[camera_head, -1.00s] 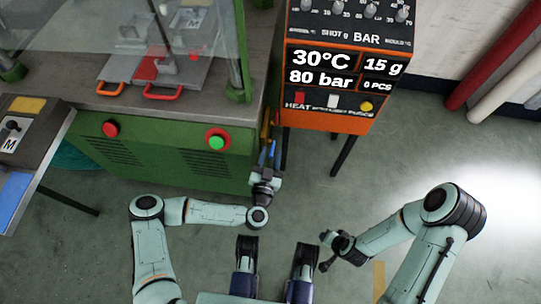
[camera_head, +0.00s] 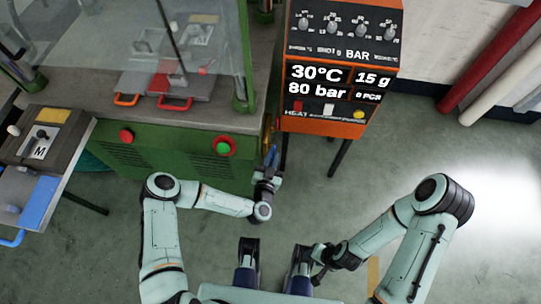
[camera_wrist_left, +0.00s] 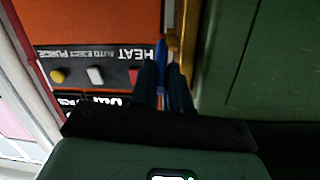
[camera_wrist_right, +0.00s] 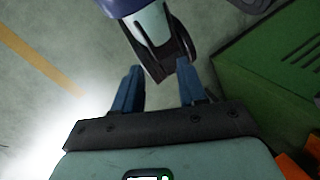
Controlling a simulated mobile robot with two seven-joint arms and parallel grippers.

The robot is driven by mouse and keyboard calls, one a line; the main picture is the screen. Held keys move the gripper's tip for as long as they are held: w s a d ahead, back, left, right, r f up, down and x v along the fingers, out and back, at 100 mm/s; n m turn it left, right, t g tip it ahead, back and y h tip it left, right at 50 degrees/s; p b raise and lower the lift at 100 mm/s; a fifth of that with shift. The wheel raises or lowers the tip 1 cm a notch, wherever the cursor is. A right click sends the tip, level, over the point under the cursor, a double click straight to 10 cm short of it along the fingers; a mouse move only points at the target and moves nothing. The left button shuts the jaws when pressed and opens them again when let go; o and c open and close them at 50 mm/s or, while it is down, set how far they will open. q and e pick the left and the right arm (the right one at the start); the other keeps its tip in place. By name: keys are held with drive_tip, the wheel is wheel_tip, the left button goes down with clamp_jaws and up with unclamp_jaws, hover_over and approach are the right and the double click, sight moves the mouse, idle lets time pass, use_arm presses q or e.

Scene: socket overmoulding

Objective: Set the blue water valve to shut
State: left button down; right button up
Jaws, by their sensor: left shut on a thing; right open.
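The blue water valve handle (camera_wrist_left: 161,52) shows in the left wrist view, next to a yellow-brown bar on the green machine's side. My left gripper (camera_wrist_left: 165,82) is shut on the blue handle, its two dark fingers on either side of it. In the head view my left gripper (camera_head: 270,160) is at the machine's right side, beside the orange control unit, and the handle is mostly hidden there. My right gripper (camera_wrist_right: 158,85) is open and empty over the floor, near a part of my own body.
The green machine (camera_head: 170,165) has a red button (camera_head: 126,136) and a green button (camera_head: 223,146). The orange control unit (camera_head: 325,125) stands to its right on dark legs. A grey console (camera_head: 40,140) stands at the left.

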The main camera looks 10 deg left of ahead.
use_arm(q)
drive_tip(key=g+p, duration=0.1)
drive_tip(key=p, duration=0.1)
drive_tip(key=r+g+p, duration=0.1)
drive_tip(key=p, duration=0.2)
drive_tip(key=shift+w+d+r, duration=0.2)
drive_tip(key=shift+d+r, duration=0.1)
drive_tip(key=shift+w+a+g+p, duration=0.1)
drive_tip(key=shift+a+g+p, duration=0.05)
drive_tip(key=shift+g+p, duration=0.4)
drive_tip(key=shift+f, duration=0.1)
use_arm(e)
drive_tip(key=s+r+g, duration=0.1)
drive_tip(key=s+r, duration=0.2)
drive_tip(key=r, duration=0.3)
drive_tip(key=shift+s+a+r+g, duration=0.15)
drive_tip(key=shift+s+a+g, duration=0.15)
drive_tip(key=shift+a, duration=0.05)
use_arm(q)
drive_tip(key=c, duration=1.1)
unclamp_jaws()
drive_tip(key=shift+w+a, duration=0.1)
drive_tip(key=shift+a, duration=0.05)
drive_tip(key=shift+w+a+r, duration=0.1)
drive_tip(key=shift+a+r, duration=0.1)
drive_tip(key=shift+r, duration=0.05)
use_arm(e)
drive_tip(key=shift+s, duration=0.1)
